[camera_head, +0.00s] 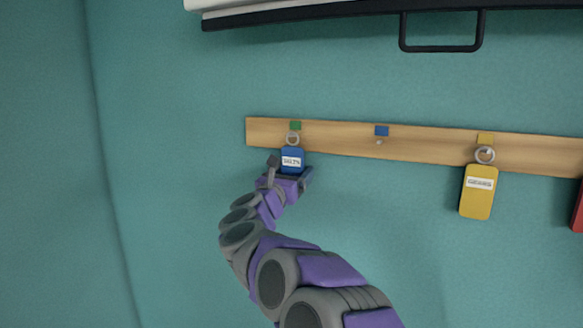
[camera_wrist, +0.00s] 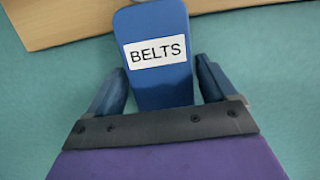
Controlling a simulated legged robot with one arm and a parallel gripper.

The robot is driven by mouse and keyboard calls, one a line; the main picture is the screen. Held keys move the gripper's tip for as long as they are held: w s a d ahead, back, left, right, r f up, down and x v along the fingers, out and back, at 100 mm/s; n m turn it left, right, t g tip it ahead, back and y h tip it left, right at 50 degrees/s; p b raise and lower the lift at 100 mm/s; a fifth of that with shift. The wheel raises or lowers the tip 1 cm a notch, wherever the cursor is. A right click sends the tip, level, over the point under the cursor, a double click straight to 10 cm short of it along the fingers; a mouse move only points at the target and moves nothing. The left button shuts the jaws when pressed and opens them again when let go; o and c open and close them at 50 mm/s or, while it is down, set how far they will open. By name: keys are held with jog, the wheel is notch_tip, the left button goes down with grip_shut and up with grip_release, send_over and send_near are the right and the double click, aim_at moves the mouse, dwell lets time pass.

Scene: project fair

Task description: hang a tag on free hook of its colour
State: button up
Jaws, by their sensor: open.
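A blue tag (camera_head: 292,158) with a white label hangs by its ring at the green-marked hook (camera_head: 295,126) on the left of the wooden rail. In the wrist view the blue tag (camera_wrist: 160,60) reads "BELTS". My gripper (camera_head: 291,176) is open, with one finger on each side of the tag's lower part; in the wrist view my gripper (camera_wrist: 160,88) shows gaps beside the tag. The blue-marked hook (camera_head: 380,141) is bare. A yellow tag (camera_head: 478,192) hangs by its ring under the yellow mark (camera_head: 485,138).
The wooden rail (camera_head: 430,147) runs across the teal wall. Part of a red tag (camera_head: 578,208) shows at the right edge. A dark-edged white object with a black handle (camera_head: 441,47) is above the rail. The wall below the rail is clear between the tags.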

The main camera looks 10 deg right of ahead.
jog(key=c, duration=0.6)
jog(key=shift+c, duration=0.2)
jog(key=shift+r, duration=0.15)
jog(key=shift+r, duration=0.35)
jog(key=shift+s+a, duration=0.1)
jog(key=shift+b+v, duration=0.65)
jog(key=shift+v, duration=0.1)
jog(key=shift+s+a+r+b, duration=0.1)
jog(key=shift+s+a+b, duration=0.65)
jog(key=shift+s, duration=0.45)
jog(key=shift+s+a+r+b, duration=0.15)
jog(key=shift+s+a+b, duration=0.4)
jog(key=shift+s+a, duration=0.5)
jog(key=shift+s+d, duration=0.15)
jog(key=shift+d, duration=0.05)
